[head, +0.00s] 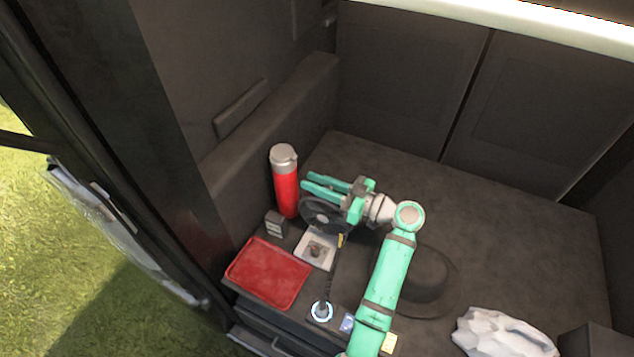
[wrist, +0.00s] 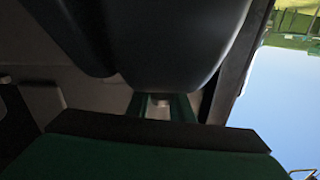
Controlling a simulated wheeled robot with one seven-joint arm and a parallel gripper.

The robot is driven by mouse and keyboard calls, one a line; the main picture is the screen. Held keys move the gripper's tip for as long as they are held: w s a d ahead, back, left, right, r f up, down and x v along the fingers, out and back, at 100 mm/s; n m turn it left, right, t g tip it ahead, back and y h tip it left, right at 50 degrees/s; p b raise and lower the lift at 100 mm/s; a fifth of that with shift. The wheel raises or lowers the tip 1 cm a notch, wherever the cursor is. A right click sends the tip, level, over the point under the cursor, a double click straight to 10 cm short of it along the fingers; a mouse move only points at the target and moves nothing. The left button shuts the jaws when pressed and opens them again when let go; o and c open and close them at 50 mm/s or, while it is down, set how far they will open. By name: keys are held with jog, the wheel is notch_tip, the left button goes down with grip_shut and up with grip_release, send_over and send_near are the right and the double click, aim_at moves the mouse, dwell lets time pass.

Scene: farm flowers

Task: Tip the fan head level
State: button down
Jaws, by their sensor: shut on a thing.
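The fan head (head: 322,216) is a dark round grille at the back of the ledge, seen in the head view below and partly behind my gripper (head: 308,181). Its exact tilt is hard to read. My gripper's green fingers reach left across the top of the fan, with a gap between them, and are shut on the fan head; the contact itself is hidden. In the wrist view a large dark rounded shape (wrist: 175,40), apparently the fan head, fills the top, close to a green finger (wrist: 150,158). The fan's base is mostly hidden.
A red bottle with a grey lid (head: 285,180) stands just left of the fingers. A small dark box (head: 275,224), a white square dish (head: 317,249) and a red tray (head: 268,272) lie in front. Crumpled white material (head: 500,333) lies at right.

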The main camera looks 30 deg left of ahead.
jog(key=shift+s, duration=0.15)
jog(key=c, duration=1.6)
grip_release()
jog(key=shift+s+a, duration=0.1)
jog(key=d, duration=1)
jog(key=shift+d, duration=0.4)
